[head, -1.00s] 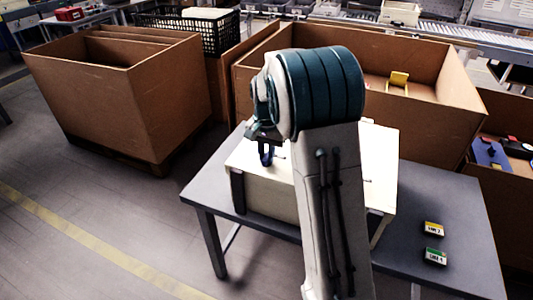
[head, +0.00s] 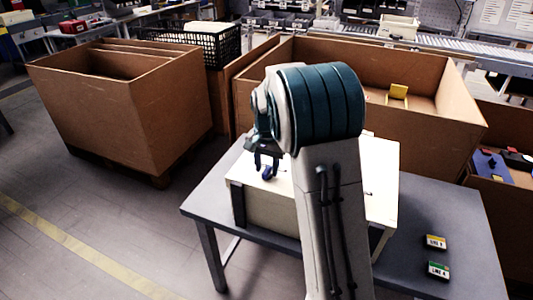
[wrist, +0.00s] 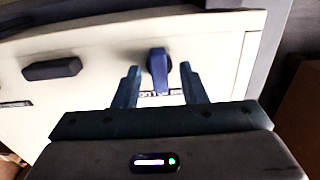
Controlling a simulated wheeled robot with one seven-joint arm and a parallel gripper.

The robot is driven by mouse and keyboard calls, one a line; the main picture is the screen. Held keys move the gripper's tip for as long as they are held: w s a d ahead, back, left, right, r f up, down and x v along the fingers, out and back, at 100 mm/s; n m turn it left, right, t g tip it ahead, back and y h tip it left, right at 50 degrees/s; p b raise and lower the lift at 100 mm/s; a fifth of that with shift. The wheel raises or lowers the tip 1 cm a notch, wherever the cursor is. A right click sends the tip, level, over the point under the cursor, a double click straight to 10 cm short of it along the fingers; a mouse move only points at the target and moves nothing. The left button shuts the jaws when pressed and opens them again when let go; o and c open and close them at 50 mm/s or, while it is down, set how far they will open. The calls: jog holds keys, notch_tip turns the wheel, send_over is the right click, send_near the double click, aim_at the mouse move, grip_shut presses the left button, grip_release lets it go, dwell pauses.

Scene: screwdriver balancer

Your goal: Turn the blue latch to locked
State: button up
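The blue latch (wrist: 158,68) sits on the cream panel of a box (wrist: 95,60) in the wrist view. In the head view the latch (head: 268,173) shows as a small blue piece on top of the box (head: 375,178). My gripper (wrist: 157,82) is open, with one finger on each side of the latch's near end and gaps visible between fingers and latch. In the head view my gripper (head: 266,160) is just above the latch, partly hidden by my arm.
A dark handle (wrist: 52,69) is on the same panel, left of the latch. The box stands on a grey table (head: 440,205) with two small labelled blocks, yellow (head: 435,242) and green (head: 438,270). Large cardboard bins (head: 150,115) stand behind and left.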

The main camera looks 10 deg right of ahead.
notch_tip(320, 180, up, 13)
jog(key=shift+r, duration=0.2)
jog(key=shift+s, duration=0.1)
